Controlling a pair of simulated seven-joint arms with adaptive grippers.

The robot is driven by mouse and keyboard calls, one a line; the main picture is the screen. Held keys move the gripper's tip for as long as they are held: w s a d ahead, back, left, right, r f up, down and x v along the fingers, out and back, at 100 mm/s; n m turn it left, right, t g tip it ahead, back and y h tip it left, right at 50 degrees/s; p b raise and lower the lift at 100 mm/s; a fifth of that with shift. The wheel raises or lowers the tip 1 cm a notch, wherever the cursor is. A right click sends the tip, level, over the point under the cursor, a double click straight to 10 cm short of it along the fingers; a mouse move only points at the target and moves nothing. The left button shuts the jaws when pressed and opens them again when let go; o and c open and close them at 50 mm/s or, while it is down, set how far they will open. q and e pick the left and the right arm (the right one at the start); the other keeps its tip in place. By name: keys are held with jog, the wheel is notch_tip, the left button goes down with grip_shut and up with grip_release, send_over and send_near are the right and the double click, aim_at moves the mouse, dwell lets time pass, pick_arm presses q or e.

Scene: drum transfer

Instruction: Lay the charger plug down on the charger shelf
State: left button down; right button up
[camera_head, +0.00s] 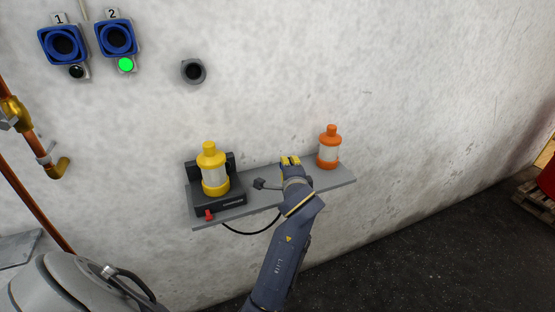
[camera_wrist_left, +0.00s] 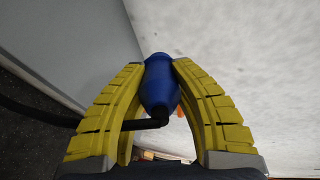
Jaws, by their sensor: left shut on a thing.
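My left gripper (camera_head: 290,161) is over the right half of the grey charger shelf (camera_head: 333,182), between the charger dock and the orange lamp-like canister. In the left wrist view the yellow fingers of my left gripper (camera_wrist_left: 160,66) are shut on the blue charger plug (camera_wrist_left: 160,86). A black cable (camera_wrist_left: 95,124) leaves the plug's near end and runs left. In the head view the plug is hidden by my gripper. The gap between plug and shelf cannot be told. My right gripper is not in view.
A black charger dock (camera_head: 222,201) holding a yellow canister (camera_head: 212,170) stands on the shelf's left. An orange canister (camera_head: 329,148) stands at its right back. Blue wall sockets (camera_head: 65,44) and (camera_head: 117,39) are upper left; a green light (camera_head: 126,65) is lit below socket 2.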

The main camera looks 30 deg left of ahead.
pick_arm(q)
jog(key=shift+s+a+f+n+g+y, duration=0.2)
jog(key=shift+a+f+n+g+y, duration=0.15)
jog(key=shift+a+f+n+g, duration=0.3)
jog(key=shift+s+a+f+n+g+y, duration=0.2)
jog(key=shift+a+f+n+g+y, duration=0.2)
jog(key=shift+a+n+g, duration=0.25)
jog(key=shift+s+a+f+n+g+y, duration=0.2)
jog(key=shift+a+f+n+g+y, duration=0.15)
jog(key=shift+a+f+n+g, duration=0.3)
jog(key=shift+f, duration=0.55)
jog(key=shift+a, duration=0.1)
jog(key=c, duration=1.1)
grip_release()
jog(key=shift+f, duration=0.1)
